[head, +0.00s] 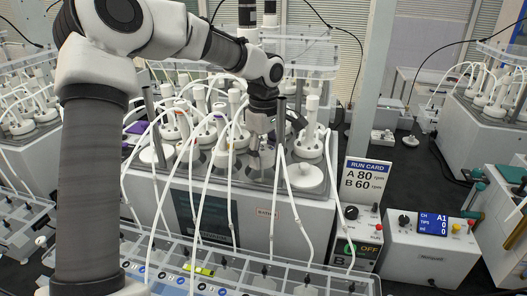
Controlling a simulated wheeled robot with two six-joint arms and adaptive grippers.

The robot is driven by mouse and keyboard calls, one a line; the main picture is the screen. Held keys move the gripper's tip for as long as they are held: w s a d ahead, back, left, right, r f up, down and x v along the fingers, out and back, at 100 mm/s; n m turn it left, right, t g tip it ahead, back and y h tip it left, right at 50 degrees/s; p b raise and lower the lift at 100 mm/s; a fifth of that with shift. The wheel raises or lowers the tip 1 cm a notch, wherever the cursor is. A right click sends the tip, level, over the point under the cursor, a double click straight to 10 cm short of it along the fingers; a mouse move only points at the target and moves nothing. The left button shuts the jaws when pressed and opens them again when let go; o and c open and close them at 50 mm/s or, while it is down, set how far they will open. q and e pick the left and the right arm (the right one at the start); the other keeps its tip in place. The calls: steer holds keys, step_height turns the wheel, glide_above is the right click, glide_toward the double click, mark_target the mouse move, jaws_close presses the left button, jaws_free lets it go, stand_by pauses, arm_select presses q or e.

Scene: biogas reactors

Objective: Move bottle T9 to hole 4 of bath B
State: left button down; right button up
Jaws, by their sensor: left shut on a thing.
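My left gripper (266,110) reaches in over the bath from the upper left. It points down and is shut on a white bottle top (260,124) among the tubes. The lower part of this bottle is hard to make out, and I cannot read a T9 mark on it. Hole numbers are not readable. My right gripper is not in view.
White tubes arch from the bottles to a clear, numbered rack (225,270) in front. A white lid (305,176) lies at the bath's right. A run card (364,184) reads A 80, B 60. Control boxes (432,245) stand right. Another bottle bath (22,125) is left.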

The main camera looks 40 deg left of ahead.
arm_select(q)
steer(key=shift+f, duration=0.4)
steer(key=shift+c, duration=1.2)
jaws_free()
step_height(320, 180, up, 12)
steer(key=shift+r, duration=0.1)
